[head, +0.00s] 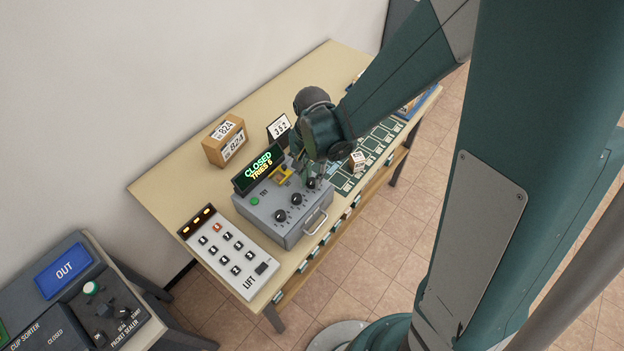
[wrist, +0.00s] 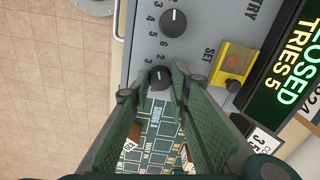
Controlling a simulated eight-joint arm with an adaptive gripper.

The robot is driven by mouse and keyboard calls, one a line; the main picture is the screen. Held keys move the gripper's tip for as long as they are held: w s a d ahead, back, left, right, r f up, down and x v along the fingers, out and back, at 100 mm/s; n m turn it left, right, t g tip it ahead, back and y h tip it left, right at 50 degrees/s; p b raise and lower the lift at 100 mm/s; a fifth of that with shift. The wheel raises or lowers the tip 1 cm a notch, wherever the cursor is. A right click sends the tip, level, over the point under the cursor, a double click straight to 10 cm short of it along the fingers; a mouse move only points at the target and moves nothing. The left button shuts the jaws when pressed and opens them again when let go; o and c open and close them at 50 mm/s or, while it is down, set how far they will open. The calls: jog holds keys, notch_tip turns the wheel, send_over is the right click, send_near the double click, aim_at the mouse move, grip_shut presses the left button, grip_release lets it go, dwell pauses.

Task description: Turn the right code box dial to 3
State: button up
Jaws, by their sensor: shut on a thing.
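The grey code box (head: 268,212) stands on the table with a row of black dials on its top. Its display (head: 259,168) reads CLOSED, TRIES 5. The right dial (head: 310,183) is at the end nearest my gripper (head: 312,173). In the wrist view the right dial (wrist: 159,77) sits between my two fingertips, and my gripper is shut on it from above. Its white pointer mark shows, but I cannot tell surely which number it points to. The middle dial (wrist: 173,21) is free beside it. A yellow-framed part with a red button (wrist: 234,64) is near the fingers.
A number card (head: 279,128) and a cardboard parcel (head: 223,140) stand behind the box. A LIFT keypad (head: 230,251) lies to its left. A green sorting mat (head: 376,140) with a small parcel (head: 357,160) lies to its right.

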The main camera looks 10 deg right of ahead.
aim_at(313, 181)
jog(key=n+b, duration=0.3)
jog(key=n, duration=0.2)
jog(key=shift+n, duration=0.3)
dwell(0.4)
jog(key=o, duration=0.9)
jog(key=shift+r, duration=0.1)
notch_tip(313, 181, up, 12)
dwell(0.6)
jog(key=shift+d, duration=0.1)
dwell(0.5)
